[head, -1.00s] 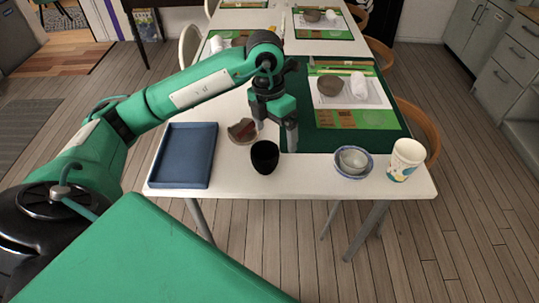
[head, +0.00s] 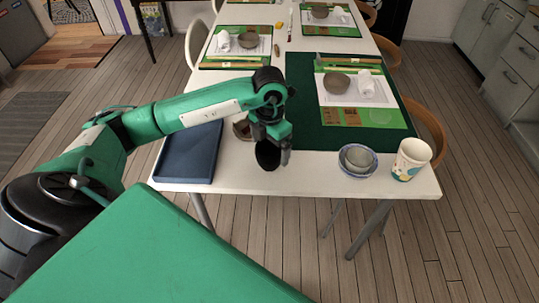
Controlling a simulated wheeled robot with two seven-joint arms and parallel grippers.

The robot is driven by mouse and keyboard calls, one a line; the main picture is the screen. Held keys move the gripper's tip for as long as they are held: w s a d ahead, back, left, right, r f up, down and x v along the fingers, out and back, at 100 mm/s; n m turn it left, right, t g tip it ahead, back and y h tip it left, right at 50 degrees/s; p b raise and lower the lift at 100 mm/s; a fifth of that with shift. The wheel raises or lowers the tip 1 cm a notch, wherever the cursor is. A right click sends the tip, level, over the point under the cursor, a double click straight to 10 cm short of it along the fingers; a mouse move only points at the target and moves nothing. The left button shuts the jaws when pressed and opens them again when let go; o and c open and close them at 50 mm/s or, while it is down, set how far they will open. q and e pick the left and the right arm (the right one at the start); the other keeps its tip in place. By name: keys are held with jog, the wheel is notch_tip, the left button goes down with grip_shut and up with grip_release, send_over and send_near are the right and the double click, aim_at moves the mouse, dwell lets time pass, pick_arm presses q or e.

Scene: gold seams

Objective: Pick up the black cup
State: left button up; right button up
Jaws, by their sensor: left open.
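The black cup (head: 267,156) stands near the front edge of the white table, partly covered by my gripper. My left gripper (head: 272,147) points down right at the cup and is open. One finger shows along the cup's right side; the other is hard to make out against the dark cup. I cannot tell whether the fingers touch it. My right gripper is out of view.
A blue tray (head: 188,153) lies left of the cup. A brown dish (head: 241,130) sits just behind it, partly hidden by my arm. Stacked bowls (head: 357,160) and a patterned paper cup (head: 411,159) stand to the right. A dark green mat (head: 318,137) lies behind.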

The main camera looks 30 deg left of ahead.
aim_at(269, 152)
pick_arm(q)
notch_tip(269, 152, down, 3)
jog(key=shift+a+r, duration=0.1)
jog(key=shift+w+f, duration=0.1)
jog(key=shift+f, duration=0.15)
jog(key=c, duration=1.2)
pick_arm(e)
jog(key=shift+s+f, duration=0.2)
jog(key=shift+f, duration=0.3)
pick_arm(q)
jog(key=shift+r, duration=0.15)
jog(key=shift+r+p, duration=0.4)
jog(key=shift+r, duration=9.55)
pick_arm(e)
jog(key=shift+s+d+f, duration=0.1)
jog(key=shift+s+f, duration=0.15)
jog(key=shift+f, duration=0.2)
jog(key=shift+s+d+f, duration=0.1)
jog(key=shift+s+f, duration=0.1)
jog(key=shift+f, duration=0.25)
